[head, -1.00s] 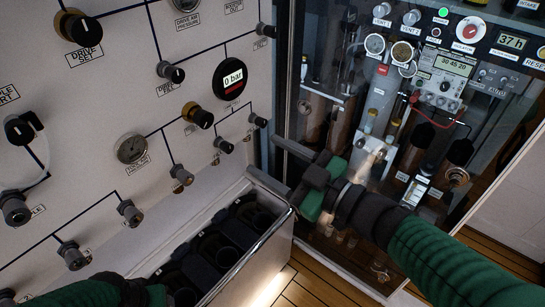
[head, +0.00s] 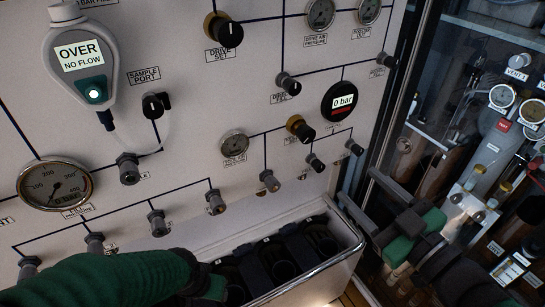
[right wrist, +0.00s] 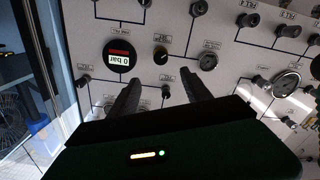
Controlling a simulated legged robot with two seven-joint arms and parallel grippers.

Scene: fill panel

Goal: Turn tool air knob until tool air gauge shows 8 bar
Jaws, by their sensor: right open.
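A round black digital gauge (head: 341,101) reads "0 bar" on the white panel; it also shows in the right wrist view (right wrist: 119,56). A black knob with a brass-coloured base (head: 300,129) sits to its lower left, and also shows in the right wrist view (right wrist: 160,55). A white-faced dial gauge (head: 234,146) is further left. Their small labels are too blurred to read surely. My right gripper (head: 358,187) is open and empty, below and right of the knob, apart from it. In the right wrist view its fingers (right wrist: 157,78) point toward the panel. My left gripper's fingers cannot be made out.
A metal-rimmed bin (head: 318,276) with dark holders stands below the panel. Several small valve knobs line the panel. A drive set knob (head: 223,28), a large dial (head: 54,184) and a handheld meter (head: 80,55) are further left. A glass-fronted cabinet is at right.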

